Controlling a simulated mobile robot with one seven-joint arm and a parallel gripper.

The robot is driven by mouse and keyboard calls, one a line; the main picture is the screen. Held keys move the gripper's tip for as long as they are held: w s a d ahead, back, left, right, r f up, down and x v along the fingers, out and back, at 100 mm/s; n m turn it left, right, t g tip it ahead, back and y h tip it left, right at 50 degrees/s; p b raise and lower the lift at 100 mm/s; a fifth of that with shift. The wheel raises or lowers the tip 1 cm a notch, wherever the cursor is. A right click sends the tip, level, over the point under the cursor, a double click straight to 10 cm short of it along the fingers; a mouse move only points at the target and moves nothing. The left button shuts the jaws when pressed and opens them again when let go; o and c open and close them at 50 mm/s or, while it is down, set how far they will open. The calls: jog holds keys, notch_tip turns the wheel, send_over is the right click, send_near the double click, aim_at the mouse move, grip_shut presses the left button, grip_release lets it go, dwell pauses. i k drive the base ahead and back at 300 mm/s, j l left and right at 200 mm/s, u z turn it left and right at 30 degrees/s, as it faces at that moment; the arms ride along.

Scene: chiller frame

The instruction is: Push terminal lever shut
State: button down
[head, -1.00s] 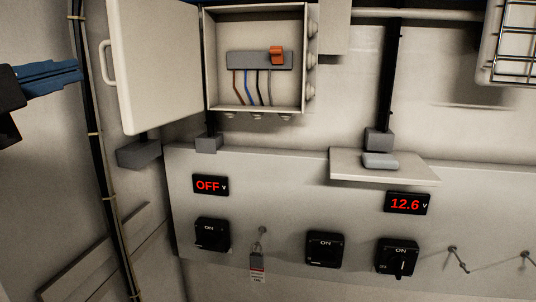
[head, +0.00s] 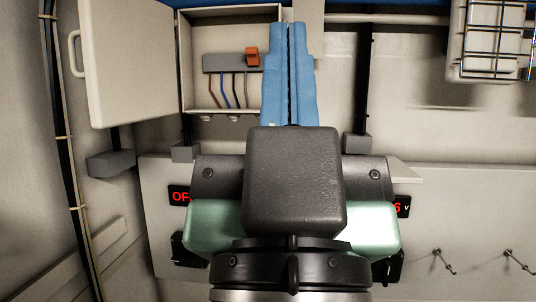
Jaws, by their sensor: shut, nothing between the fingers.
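The terminal lever (head: 252,56) is a small orange lever on a grey terminal block (head: 222,63) inside an open wall box (head: 199,16). Several brown, blue, black and grey wires run down from the block. My gripper (head: 287,26) has blue fingers, closed together and empty, pointing up at the right of the lever in the picture. The fingers cover the right part of the box. I cannot tell how far they are from the lever in depth, and I see no clear contact.
The box door (head: 128,60) stands open at the left. A wire basket (head: 492,45) hangs at the upper right. A panel (head: 420,255) with displays and switches lies below, partly hidden by my gripper. Two hooks (head: 437,253) stick out at its right.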

aim_at(252, 52)
jog(key=j+z, duration=0.35)
jog(key=j, duration=0.8)
jog(key=j+z, duration=0.3)
jog(key=j, duration=0.9)
jog(key=i+l, duration=0.1)
jog(key=l, duration=0.25)
jog(key=i+l, duration=0.15)
jog(key=l, duration=0.15)
jog(key=i+l+u, duration=0.1)
jog(key=l, duration=0.25)
